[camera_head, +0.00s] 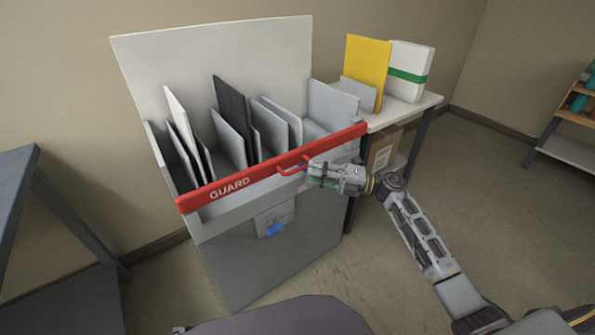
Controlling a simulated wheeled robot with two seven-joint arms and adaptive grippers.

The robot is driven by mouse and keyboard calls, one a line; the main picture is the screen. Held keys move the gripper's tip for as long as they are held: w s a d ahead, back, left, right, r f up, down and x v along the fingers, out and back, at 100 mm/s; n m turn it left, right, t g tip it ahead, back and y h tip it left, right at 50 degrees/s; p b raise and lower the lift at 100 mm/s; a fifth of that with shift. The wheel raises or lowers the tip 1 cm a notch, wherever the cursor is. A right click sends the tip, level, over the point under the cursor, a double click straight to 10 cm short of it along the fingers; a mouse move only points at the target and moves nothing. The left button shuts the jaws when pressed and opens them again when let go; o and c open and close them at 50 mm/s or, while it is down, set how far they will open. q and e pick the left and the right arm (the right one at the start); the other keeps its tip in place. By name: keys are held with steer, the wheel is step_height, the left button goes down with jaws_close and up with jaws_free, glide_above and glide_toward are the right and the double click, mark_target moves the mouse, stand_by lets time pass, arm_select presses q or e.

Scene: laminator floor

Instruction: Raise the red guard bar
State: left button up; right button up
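The red guard bar (238,183), marked GUARD in white, runs across the front of a grey cabinet (275,262) with an open top. The bar slants up to the right in the picture, at the level of the cabinet's front rim. A red handle (290,168) sticks out near its middle. My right gripper (311,175) reaches in from the right, with its fingertips at the handle's right end. The fingers look close together, but I cannot tell whether they hold the handle.
Several upright panels (232,110) stand inside the cabinet. A white side table (412,108) holds a yellow board (367,60) and a white box with a green band (409,72). A cardboard box (384,152) sits below. A dark table (16,180) stands left.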

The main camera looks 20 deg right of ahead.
mark_target(297, 169)
steer(key=shift+b+x, duration=0.3)
steer(key=shift+x, duration=2.45)
jaws_close()
